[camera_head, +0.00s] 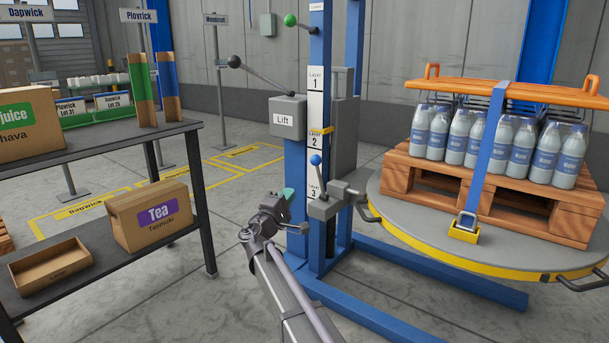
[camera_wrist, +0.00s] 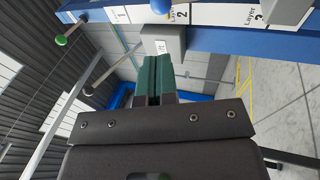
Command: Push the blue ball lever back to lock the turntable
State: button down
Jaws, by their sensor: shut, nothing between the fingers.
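The blue ball (camera_head: 316,160) tops a short, nearly upright lever on a grey bracket (camera_head: 323,207) at the blue lift post, beside the turntable (camera_head: 400,208). The ball also shows at the top edge of the wrist view (camera_wrist: 161,5). The turntable is a round grey plate with a yellow rim. My gripper (camera_head: 288,194) is shut and empty, its green fingers left of and a little below the ball, apart from it. The shut fingers (camera_wrist: 155,75) also show in the wrist view. Whether the lock is engaged cannot be told.
A pallet (camera_head: 480,190) of bottles, strapped under an orange top frame, stands on the turntable. The Lift box (camera_head: 288,117) has a black-ball lever (camera_head: 234,62); a green-ball lever (camera_head: 290,20) is higher. A shelf (camera_head: 190,128) with boxes stands left. Blue base legs (camera_head: 440,272) lie low.

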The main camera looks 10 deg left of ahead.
aim_at(313, 163)
jog(key=p+x, duration=0.4)
jog(key=x, duration=1)
jog(key=shift+a, duration=0.1)
jog(key=shift+r, duration=0.1)
